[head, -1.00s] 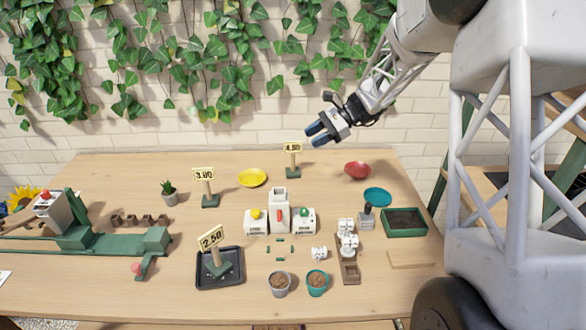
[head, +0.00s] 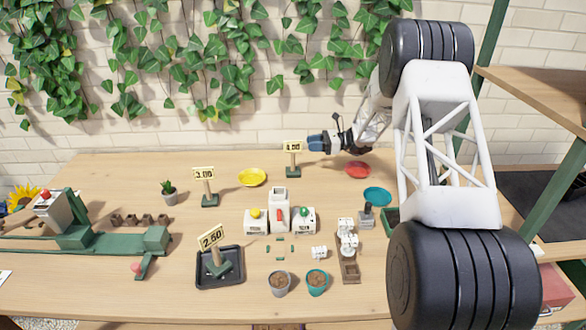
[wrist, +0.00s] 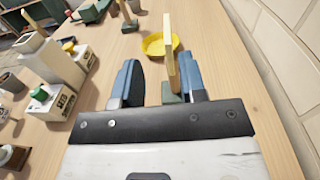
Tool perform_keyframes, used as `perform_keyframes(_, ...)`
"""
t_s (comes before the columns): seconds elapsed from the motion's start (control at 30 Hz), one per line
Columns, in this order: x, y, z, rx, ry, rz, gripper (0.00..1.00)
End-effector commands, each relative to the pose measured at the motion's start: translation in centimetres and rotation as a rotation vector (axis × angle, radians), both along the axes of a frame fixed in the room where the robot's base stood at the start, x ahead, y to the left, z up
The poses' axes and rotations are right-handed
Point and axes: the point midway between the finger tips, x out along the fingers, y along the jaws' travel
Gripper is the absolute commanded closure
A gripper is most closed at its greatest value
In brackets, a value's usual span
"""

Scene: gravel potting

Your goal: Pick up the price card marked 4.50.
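The price card marked 4.50 (head: 292,147) is a cream card upright on a post with a green base, towards the back of the table. My gripper (head: 314,143) is level with the card, just to its right in the head view, pointing at it. In the wrist view my gripper (wrist: 158,80) is open, and the card (wrist: 168,45) shows nearly edge-on in the gap between the blue fingers, closer to the right finger. Its green base (wrist: 171,93) is partly hidden by the gripper. I cannot tell whether a finger touches the card.
Price cards 3.00 (head: 204,174) and 2.50 (head: 211,238) stand to the left, the latter on a black tray (head: 232,282). A yellow saucer (head: 252,177) lies left of the 4.50 card, a red dish (head: 357,170) below my arm. Button boxes (head: 256,228) stand in front.

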Motion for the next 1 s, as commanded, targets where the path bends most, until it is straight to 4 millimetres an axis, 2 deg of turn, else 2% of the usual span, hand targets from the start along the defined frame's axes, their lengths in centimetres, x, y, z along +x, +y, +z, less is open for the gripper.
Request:
perform_keyframes(0.17, 0.8, -0.2, -0.9, 0.025, 0.017, -0.01, 0.62)
perform_keyframes(0.57, 0.9, -0.1, -1.0, 0.027, 0.019, -0.011, 0.62)
perform_keyframes(1.0, 0.7, 2.4, -1.0, 0.026, 0.019, -0.011, 0.62)
